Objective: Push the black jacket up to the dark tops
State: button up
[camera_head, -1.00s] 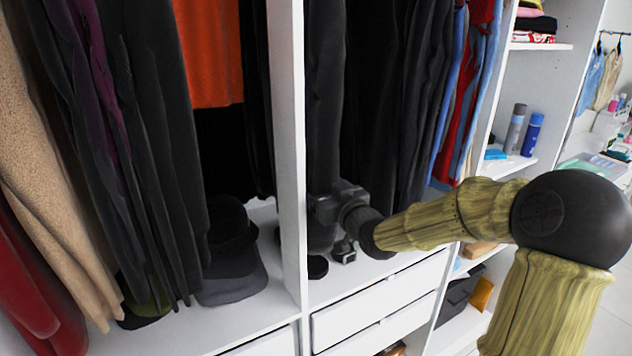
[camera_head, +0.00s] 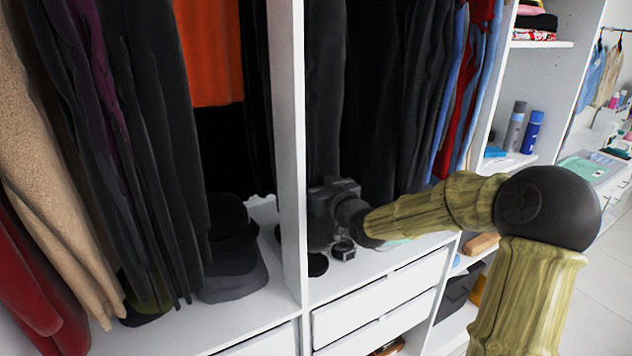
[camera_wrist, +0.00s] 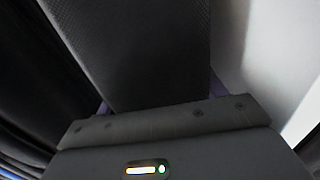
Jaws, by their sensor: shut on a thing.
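The black jacket (camera_head: 325,85) hangs at the left end of the right wardrobe bay, close to the white divider. The dark tops (camera_head: 400,95) hang to its right in a tight row; the border between jacket and tops is hard to make out. My gripper (camera_head: 326,198) is low at the jacket, near the divider, with my arm reaching in from the right. Its fingertips are hard to see in the head view. In the wrist view the jacket's dark textured cloth (camera_wrist: 140,50) runs between the fingers (camera_wrist: 158,104), which are shut on it. Dark garments are left of it there.
The white divider (camera_head: 292,150) stands just left of the jacket and shows as a pale panel in the wrist view (camera_wrist: 285,60). Blue and red clothes (camera_head: 465,90) hang right of the tops. A small round black item (camera_head: 317,265) lies on the shelf above white drawers (camera_head: 375,305).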

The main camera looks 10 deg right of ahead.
jog(key=shift+w+d+r+p, duration=0.1)
jog(key=shift+w+d+p, duration=0.55)
jog(key=shift+d, duration=0.95)
jog(key=shift+w+d+p, duration=0.4)
jog(key=shift+d+p, duration=0.45)
jog(key=shift+d, duration=0.75)
jog(key=shift+w+d+r+p, duration=0.1)
jog(key=shift+w+d+p, duration=0.55)
jog(key=shift+d, duration=0.95)
jog(key=o, duration=1.5)
jog(key=shift+d+f, duration=0.15)
jog(key=shift+o, duration=0.6)
jog(key=shift+s, duration=0.1)
jog(key=b+v, duration=0.3)
jog(key=v, duration=1.4)
jog(key=shift+s+b, duration=0.15)
jog(key=shift+b, duration=0.2)
jog(key=shift+d, duration=0.1)
